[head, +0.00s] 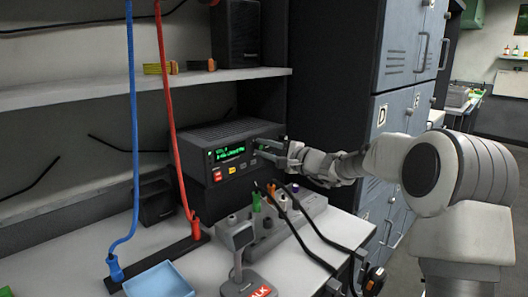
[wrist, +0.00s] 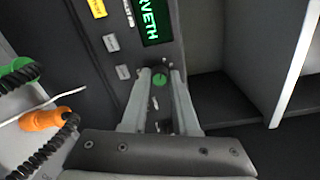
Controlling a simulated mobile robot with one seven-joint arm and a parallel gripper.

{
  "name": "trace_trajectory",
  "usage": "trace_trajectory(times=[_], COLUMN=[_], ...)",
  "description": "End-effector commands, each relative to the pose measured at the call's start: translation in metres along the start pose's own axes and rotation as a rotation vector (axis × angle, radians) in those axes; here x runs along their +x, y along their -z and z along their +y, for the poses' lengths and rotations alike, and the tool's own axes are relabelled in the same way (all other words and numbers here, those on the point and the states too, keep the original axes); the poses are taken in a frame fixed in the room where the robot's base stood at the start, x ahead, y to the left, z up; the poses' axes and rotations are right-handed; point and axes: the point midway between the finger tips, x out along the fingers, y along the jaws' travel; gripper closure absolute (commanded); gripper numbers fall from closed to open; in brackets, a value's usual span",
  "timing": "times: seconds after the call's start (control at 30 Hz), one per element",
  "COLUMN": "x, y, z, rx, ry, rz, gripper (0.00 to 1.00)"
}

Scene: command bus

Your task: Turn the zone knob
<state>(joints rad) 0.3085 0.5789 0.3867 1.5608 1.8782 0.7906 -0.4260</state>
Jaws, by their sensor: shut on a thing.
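A dark radio unit (head: 206,152) with a green lit display and small coloured buttons stands on the desk. In the head view my gripper (head: 268,150) reaches its right front side, and the fingers cover the knob there. In the wrist view the zone knob (wrist: 160,79), dark with a green face, sits between the two fingertips. My gripper (wrist: 159,77) is shut on this knob, with a finger on either side. The knob's own marking is too small to read. Part of the display (wrist: 150,20) shows beyond the fingers.
Below the radio is a grey panel (head: 268,222) with plugs and black cables. A desk microphone (head: 240,262) and a blue tray (head: 160,281) stand in front. Blue and red cords (head: 170,110) hang at left. Grey lockers (head: 395,95) stand at right.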

Motion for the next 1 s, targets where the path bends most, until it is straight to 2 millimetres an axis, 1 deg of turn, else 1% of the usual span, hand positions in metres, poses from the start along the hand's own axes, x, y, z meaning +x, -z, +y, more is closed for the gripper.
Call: trace_trajectory(times=[0.23, 0.27, 0.3, 0.4, 0.67, 0.77, 0.87, 0.97, 1.0], x=[-0.001, -0.001, -0.001, -0.001, 0.000, -0.004, -0.015, -0.033, -0.043], y=[0.002, 0.002, 0.002, 0.001, 0.000, 0.001, 0.001, 0.001, 0.001], z=[0.001, 0.001, 0.001, 0.001, 0.000, -0.001, -0.001, -0.002, -0.002], rx=[-0.001, -0.001, 0.000, 0.000, 0.000, 0.000, 0.000, 0.000, -0.001], ry=[-0.002, -0.002, -0.002, -0.001, 0.000, 0.000, -0.001, 0.000, 0.000], rz=[0.003, 0.003, 0.003, 0.002, 0.001, 0.001, 0.003, 0.005, 0.004], gripper=[1.00, 0.67, 0.59, 0.42, 0.42, 0.42, 0.42, 0.42, 0.42])
